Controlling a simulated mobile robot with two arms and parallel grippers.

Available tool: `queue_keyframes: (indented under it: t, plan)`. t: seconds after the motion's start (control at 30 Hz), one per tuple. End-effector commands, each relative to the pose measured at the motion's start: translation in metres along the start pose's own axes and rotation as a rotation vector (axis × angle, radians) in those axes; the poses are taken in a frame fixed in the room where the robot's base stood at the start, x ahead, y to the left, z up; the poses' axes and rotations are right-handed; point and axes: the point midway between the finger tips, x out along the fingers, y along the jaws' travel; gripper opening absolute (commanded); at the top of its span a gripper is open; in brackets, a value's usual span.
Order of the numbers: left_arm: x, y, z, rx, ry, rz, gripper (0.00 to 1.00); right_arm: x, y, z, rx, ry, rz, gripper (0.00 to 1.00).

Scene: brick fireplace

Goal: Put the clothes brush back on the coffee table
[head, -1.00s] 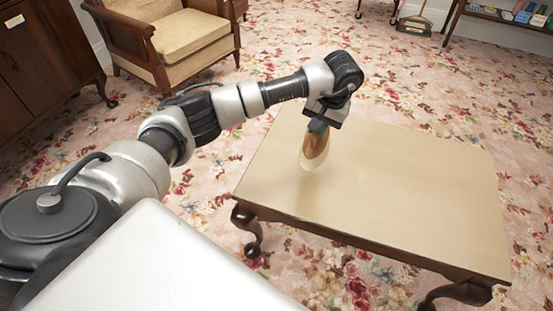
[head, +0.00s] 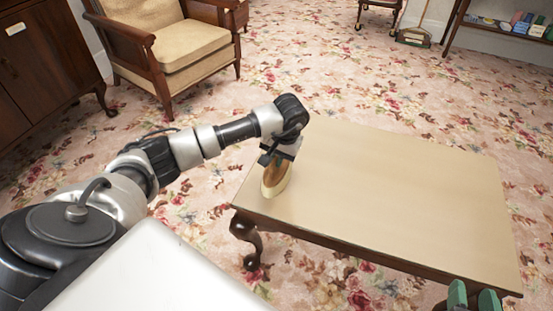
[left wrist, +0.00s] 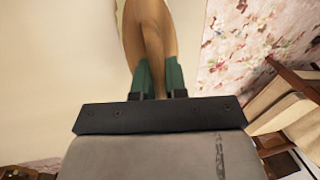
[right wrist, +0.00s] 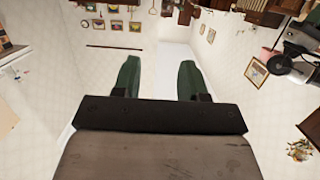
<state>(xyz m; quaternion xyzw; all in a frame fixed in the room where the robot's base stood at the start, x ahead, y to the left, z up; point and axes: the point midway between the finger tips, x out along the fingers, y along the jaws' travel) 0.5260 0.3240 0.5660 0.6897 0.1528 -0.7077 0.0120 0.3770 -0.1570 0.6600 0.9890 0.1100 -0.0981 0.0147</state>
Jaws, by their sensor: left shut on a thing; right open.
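The clothes brush (head: 275,180) has a brown wooden back and a pale edge. My left gripper (head: 275,158) is shut on it and holds it hanging down over the left end of the coffee table (head: 400,190). I cannot tell whether its lower end touches the tabletop. In the left wrist view the brush (left wrist: 150,40) sits between the green fingers of my left gripper (left wrist: 158,78). My right gripper (right wrist: 158,80) is open and empty in the right wrist view; its green fingertips show at the bottom right of the head view (head: 473,297).
The tabletop is otherwise bare. An armchair (head: 175,45) stands at the back left beside a dark cabinet (head: 45,65). A shelf (head: 505,25) with small items is at the back right. Flowered carpet surrounds the table.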

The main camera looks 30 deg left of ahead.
Motion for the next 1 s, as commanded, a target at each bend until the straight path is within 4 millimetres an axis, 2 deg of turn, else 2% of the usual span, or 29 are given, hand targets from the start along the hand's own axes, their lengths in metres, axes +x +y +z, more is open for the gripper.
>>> queue_keyframes:
  t: [0.37, 0.4, 0.57, 0.87, 1.0]
  plan:
    - [0.002, 0.000, -0.001, -0.001, 0.002, 0.000, 0.00, 0.001, -0.001, -0.004, 0.000, 0.033, -0.002, 0.42]
    - [0.002, 0.000, 0.000, -0.001, 0.001, 0.000, 0.16, 0.001, -0.001, -0.005, 0.000, 0.038, -0.002, 0.42]
    - [0.002, 0.000, 0.000, -0.001, 0.001, 0.000, 0.38, 0.001, -0.001, -0.005, 0.000, 0.035, -0.002, 0.42]
    - [0.001, 0.000, 0.000, -0.001, 0.001, 0.000, 0.38, 0.001, -0.001, -0.005, 0.001, 0.031, -0.001, 0.42]
    - [-0.010, 0.000, -0.001, -0.001, 0.004, 0.001, 0.38, -0.002, 0.001, 0.004, 0.000, -0.046, 0.002, 0.42]
